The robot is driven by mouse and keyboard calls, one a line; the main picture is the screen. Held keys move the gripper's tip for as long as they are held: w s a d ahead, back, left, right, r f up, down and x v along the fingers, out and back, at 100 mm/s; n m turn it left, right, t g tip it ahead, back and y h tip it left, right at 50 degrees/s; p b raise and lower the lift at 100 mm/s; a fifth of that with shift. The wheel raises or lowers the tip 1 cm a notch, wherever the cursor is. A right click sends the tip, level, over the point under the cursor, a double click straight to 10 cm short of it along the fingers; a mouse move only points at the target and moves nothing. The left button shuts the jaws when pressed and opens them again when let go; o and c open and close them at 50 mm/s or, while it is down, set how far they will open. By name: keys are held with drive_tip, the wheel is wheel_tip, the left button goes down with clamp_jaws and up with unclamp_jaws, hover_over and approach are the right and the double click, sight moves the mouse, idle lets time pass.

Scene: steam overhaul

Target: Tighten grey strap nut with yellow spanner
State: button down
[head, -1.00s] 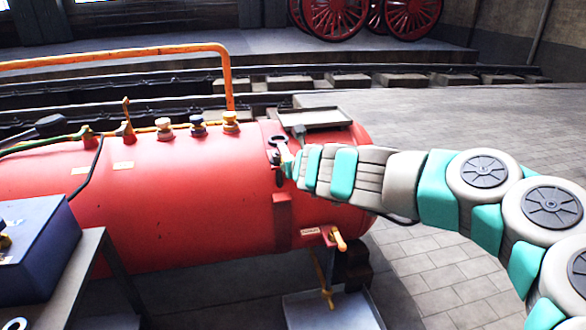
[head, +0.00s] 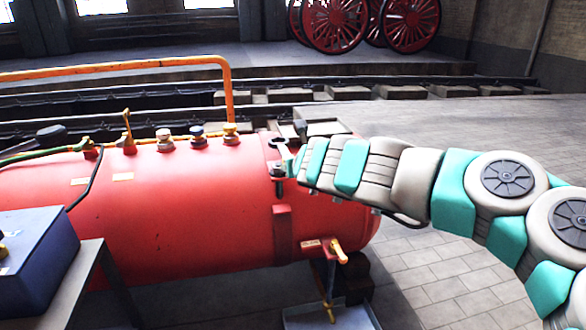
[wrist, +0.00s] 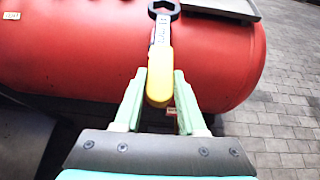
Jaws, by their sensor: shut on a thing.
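The yellow spanner (wrist: 158,75) is held by its handle between the pale green fingers of my gripper (wrist: 160,80). Its dark ring head points away from me, over the red boiler. In the head view my gripper (head: 291,161) is beside the boiler's upper right side, and the spanner's head (head: 276,142) shows small at the boiler strap. A dark grey bolt fitting (head: 278,171), possibly the strap nut, shows just below the gripper tip on the strap line. I cannot tell whether the spanner touches the nut.
The red boiler (head: 170,210) fills the middle, with several valves along its top and an orange pipe (head: 120,66) behind. A blue box (head: 35,255) on a bench stands at the left. A tray (head: 330,316) lies on the floor below. Paved floor at right is open.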

drive_tip(key=s+d+b, duration=0.3)
drive_tip(key=s, duration=0.9)
drive_tip(key=shift+s+d, duration=0.15)
drive_tip(key=shift+d, duration=0.25)
